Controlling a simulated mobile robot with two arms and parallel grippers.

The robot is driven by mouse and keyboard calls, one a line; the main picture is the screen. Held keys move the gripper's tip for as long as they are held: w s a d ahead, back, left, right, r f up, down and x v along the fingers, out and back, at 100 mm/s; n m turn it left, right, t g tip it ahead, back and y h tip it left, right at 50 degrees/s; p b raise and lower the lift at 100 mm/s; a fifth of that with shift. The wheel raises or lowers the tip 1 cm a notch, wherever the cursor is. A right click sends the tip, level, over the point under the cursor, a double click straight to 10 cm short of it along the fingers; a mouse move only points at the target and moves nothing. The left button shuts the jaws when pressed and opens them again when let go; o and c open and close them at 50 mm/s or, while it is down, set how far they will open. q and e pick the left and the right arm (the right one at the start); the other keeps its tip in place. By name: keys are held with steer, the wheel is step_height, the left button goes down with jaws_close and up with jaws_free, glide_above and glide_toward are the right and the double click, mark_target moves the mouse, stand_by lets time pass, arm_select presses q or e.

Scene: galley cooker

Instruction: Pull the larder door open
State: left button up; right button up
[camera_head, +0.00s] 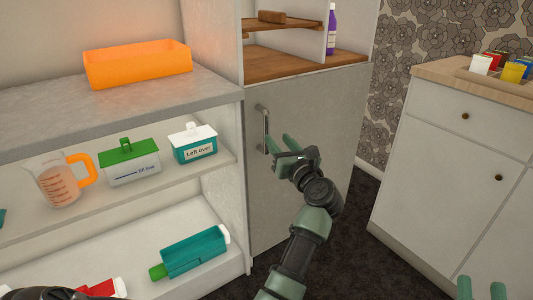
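The larder door (308,190) is a flat grey panel below the wooden shelves, and it looks closed. Its upright metal handle (262,122) is near the door's left edge. My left gripper (281,142) is in front of the door, just right of the handle's lower end. Its two green fingers are apart with nothing seen between them. One finger is very close to the handle; I cannot tell whether they touch. My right gripper (481,288) shows only two spread fingertips at the bottom right, far from the door, with its rest out of frame.
Open shelves on the left hold an orange tray (138,64), a measuring jug (60,180), a green-lidded box (130,163) and a "Left over" box (193,145). A white cabinet (455,155) stands right. Dark floor (365,240) is clear between cabinet and larder.

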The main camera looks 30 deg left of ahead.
mark_target(268, 131)
arm_select(q)
steer(key=shift+n+g, duration=0.3)
steer(key=shift+n, duration=0.5)
steer(key=x, duration=0.2)
steer(key=b+x, duration=0.1)
steer(key=x, duration=0.3)
steer(key=shift+a, duration=0.5)
steer(key=shift+w+a+b, duration=0.3)
steer(key=shift+a, duration=0.15)
arm_select(e)
steer(key=s+r+t+y, duration=0.1)
steer(key=s+r+t, duration=0.4)
steer(key=r, duration=0.3)
steer(key=shift+s+d+y, duration=0.25)
steer(key=shift+d+y, duration=0.05)
steer(key=shift+y, duration=0.1)
arm_select(q)
jaws_close()
